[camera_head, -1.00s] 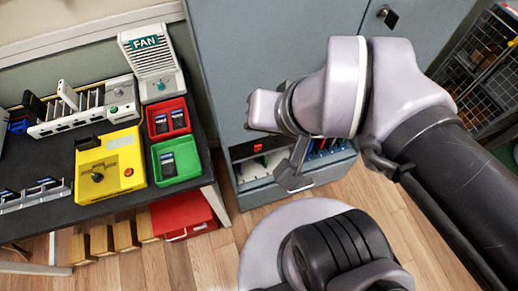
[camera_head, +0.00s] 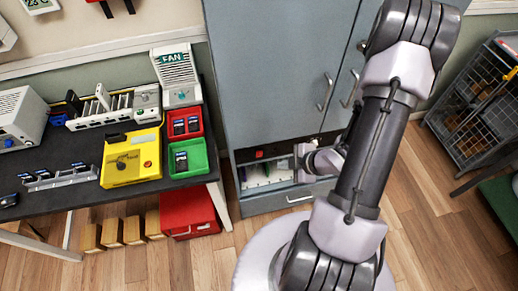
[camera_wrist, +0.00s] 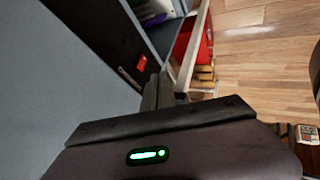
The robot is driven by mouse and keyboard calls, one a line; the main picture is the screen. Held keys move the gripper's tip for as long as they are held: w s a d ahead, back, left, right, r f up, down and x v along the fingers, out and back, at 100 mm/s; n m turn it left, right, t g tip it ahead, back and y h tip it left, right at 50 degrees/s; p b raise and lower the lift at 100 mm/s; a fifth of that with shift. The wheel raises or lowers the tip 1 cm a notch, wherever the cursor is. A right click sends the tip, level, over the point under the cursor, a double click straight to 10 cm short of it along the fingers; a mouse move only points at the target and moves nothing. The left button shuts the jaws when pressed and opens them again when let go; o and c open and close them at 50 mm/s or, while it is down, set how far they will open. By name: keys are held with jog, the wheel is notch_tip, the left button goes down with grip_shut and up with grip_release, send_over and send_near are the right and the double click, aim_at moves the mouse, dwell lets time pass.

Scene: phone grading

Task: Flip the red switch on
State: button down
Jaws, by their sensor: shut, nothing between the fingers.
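The red switch (camera_head: 259,154) is a small red rocker on the dark panel in the lower part of the grey cabinet, above the drawer. It also shows in the wrist view (camera_wrist: 141,62), ahead of the fingertips. I cannot tell whether it is on or off. My gripper (camera_wrist: 158,88) is shut and empty, close to the panel and apart from the switch. In the head view, my gripper (camera_head: 299,158) is at the front of the cabinet opening, to the right of the switch.
The cabinet drawer (camera_head: 300,198) below the panel stands partly open. A red box (camera_head: 188,214) sits on the floor to the left. The dark table (camera_head: 85,205) holds a yellow device (camera_head: 120,170), a red bin (camera_head: 196,120) and a green bin (camera_head: 199,160).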

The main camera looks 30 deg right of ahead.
aim_at(259, 154)
jog(key=shift+a+f, duration=0.1)
jog(key=shift+a, duration=0.05)
jog(key=w+a+f+b, duration=0.1)
jog(key=w+f+b, duration=0.2)
jog(key=w+f, duration=0.4)
jog(key=shift+w+a+b, duration=0.15)
jog(key=shift+w+b, duration=0.25)
jog(key=shift+w, duration=0.95)
